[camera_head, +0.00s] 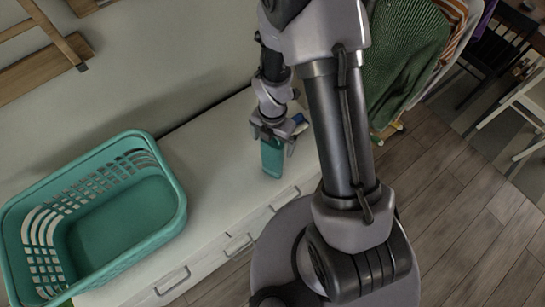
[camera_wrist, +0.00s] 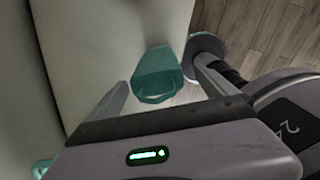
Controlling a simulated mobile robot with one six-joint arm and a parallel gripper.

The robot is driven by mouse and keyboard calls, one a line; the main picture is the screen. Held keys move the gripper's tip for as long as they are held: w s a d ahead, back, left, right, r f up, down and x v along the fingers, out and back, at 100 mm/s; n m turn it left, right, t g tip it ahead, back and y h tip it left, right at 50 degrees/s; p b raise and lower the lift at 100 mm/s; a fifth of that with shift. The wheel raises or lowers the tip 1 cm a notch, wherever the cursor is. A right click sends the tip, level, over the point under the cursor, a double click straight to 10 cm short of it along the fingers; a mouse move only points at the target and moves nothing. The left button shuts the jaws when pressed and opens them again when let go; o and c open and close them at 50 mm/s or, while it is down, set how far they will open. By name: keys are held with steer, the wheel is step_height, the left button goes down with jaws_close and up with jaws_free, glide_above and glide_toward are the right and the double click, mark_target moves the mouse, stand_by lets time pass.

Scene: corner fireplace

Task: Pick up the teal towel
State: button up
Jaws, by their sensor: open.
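The teal towel (camera_head: 271,160) appears as a small folded upright shape on the pale cabinet top, near its front edge. In the wrist view the towel (camera_wrist: 157,72) lies ahead, in the gap between my two fingers. My gripper (camera_head: 278,142) is open and points down at the towel, with its fingers around or just above the towel's upper end. Contact cannot be told. Part of the towel's top is hidden behind the fingers in the head view.
A teal laundry basket (camera_head: 176,215) stands on the left of the white cabinet top (camera_head: 213,150). A small blue item (camera_head: 299,119) is close behind my gripper. A dark green knitted garment (camera_head: 405,60) hangs at the right. Wood floor lies beyond the drawer fronts.

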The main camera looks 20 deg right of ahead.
mark_target(272, 156)
steer(key=f, duration=0.3)
steer(key=shift+w, duration=0.3)
steer(key=shift+s, duration=0.15)
steer(key=shift+c, duration=0.5)
jaws_close()
steer(key=shift+r, duration=0.15)
